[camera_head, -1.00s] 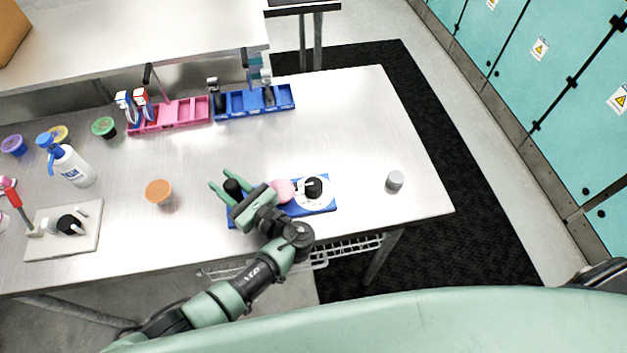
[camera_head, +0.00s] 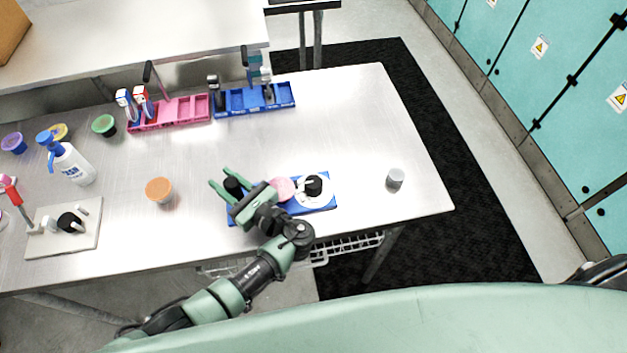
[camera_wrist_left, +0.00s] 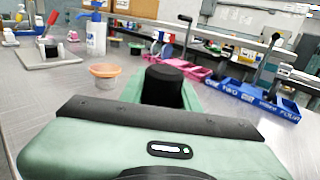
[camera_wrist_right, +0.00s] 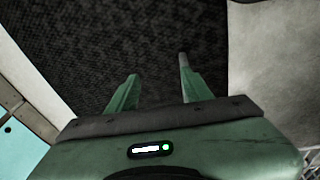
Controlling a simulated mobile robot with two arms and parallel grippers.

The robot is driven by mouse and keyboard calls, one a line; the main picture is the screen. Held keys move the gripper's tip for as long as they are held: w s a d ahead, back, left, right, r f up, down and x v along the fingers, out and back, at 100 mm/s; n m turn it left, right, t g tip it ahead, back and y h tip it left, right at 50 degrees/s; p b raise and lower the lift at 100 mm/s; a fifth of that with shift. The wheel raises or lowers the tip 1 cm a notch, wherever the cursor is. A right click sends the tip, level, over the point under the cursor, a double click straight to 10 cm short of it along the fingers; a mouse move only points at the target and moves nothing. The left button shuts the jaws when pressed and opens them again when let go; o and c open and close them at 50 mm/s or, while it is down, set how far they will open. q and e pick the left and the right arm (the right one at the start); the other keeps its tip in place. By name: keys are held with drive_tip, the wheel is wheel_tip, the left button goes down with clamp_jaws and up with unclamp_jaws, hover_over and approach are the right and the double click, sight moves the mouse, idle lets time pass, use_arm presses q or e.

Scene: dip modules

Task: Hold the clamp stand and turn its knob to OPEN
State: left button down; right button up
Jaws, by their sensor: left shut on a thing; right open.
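The clamp stand has a blue base (camera_head: 322,203) near the table's front edge. On it are a black post (camera_head: 232,187), a pink round part (camera_head: 283,189) and a black knob (camera_head: 313,186) with a light pointer on a white dial. The knob's pointer points left; any lettering is too small to read. My left gripper (camera_head: 224,182) is shut on the black post, which also shows between its fingers in the left wrist view (camera_wrist_left: 163,86). My right gripper (camera_wrist_right: 158,85) is open and empty in the right wrist view, above dark flooring, away from the stand.
A grey cylinder (camera_head: 395,179) stands right of the stand and an orange-lidded cup (camera_head: 159,191) left of it. A second plate (camera_head: 85,240) with a black knob lies at far left. Pink (camera_head: 185,112) and blue (camera_head: 278,103) trays stand at the back. The table's middle is clear.

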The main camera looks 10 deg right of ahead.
drive_tip(key=w+d+r+m+t, duration=0.3)
drive_tip(key=w+d+r+m, duration=0.1)
drive_tip(key=w+d+r, duration=1.4)
drive_tip(key=w+r+t+y, duration=0.1)
drive_tip(key=w+r+t, duration=0.1)
drive_tip(key=w+r, duration=0.9)
wheel_tip(320, 180, up, 17)
drive_tip(key=n+g, duration=0.7)
hover_over(314, 181)
wheel_tip(314, 181, down, 12)
drive_tip(key=shift+f, duration=0.1)
